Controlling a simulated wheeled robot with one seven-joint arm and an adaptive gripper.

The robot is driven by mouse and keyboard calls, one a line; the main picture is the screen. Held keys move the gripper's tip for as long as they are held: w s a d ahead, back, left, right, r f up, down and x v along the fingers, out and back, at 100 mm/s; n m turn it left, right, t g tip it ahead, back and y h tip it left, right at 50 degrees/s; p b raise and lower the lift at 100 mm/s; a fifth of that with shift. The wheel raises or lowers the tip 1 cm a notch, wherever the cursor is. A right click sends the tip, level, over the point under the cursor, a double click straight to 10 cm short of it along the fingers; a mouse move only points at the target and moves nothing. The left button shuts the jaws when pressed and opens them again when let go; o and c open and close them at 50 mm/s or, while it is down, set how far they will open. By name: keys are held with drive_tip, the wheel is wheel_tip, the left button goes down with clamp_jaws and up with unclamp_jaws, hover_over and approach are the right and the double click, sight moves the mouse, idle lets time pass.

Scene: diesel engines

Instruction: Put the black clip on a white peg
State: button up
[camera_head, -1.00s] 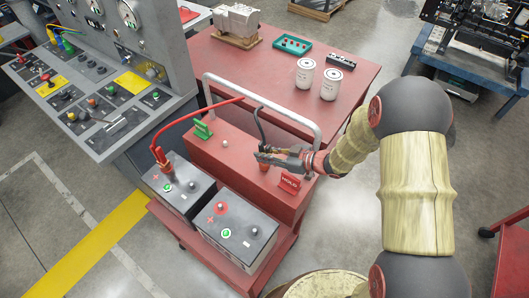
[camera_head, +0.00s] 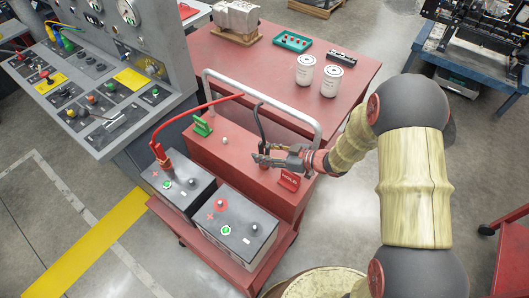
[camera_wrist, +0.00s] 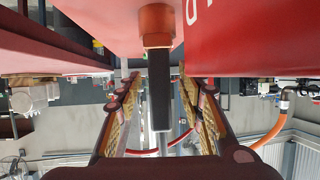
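The black clip (camera_wrist: 159,95) shows in the wrist view as a dark upright bar joined to an orange peg (camera_wrist: 156,22). In the head view a black cable (camera_head: 260,122) leads down to it at the red box's right part. My gripper (camera_wrist: 157,85) has its fingers on both sides of the bar, with gaps visible; it looks open around it. It also shows in the head view (camera_head: 264,158), where it hides most of the clip. A small white peg (camera_head: 225,141) stands on the red box (camera_head: 235,158), left of my gripper.
A red sign (camera_head: 289,180) stands right of my gripper, a green one (camera_head: 202,126) at the box's left. A grey rail (camera_head: 285,112) arches behind. Two batteries (camera_head: 240,240) sit in front; a red clip (camera_head: 163,158) is on the left one. White canisters (camera_head: 331,82) stand on the table behind.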

drive_tip(key=v, duration=1.2)
idle(0.6)
